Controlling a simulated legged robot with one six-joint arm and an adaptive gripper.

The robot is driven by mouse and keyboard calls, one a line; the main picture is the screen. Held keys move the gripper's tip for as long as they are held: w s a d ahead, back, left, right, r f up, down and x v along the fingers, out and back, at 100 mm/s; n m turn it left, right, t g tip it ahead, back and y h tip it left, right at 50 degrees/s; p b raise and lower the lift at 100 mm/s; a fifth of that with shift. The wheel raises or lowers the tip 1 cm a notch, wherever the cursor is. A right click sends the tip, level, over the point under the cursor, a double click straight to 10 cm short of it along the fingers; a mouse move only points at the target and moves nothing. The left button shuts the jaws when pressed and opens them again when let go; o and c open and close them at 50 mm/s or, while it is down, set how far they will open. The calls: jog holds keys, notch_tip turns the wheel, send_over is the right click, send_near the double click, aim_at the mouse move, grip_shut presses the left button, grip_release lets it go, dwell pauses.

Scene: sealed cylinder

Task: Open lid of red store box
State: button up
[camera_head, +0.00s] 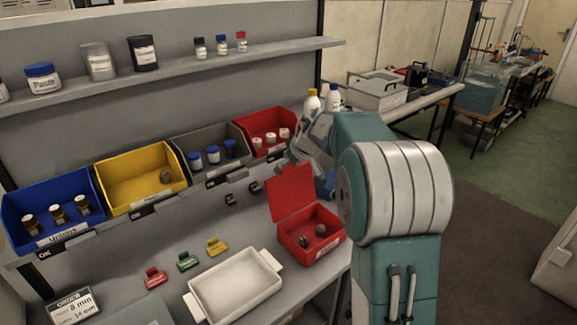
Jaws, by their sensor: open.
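The red store box (322,252) sits on the bench, right of the middle. Its red lid (291,192) stands raised at the back, tilted up, so the inside shows. A few small dark round pieces lie in the box. My gripper (312,165) is open, above and behind the box beside the raised lid. My arm hides part of the gripper, and I cannot tell whether it touches the lid.
A white tray (236,291) stands left of the box, with small red, green and yellow labelled blocks (188,261) behind it. Blue, yellow, grey and red bins (137,180) line the back under a shelf (180,68). White bottles stand behind my gripper.

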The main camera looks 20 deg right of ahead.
jog(key=v, duration=1.2)
jog(key=shift+f, duration=0.1)
jog(key=shift+w, duration=0.1)
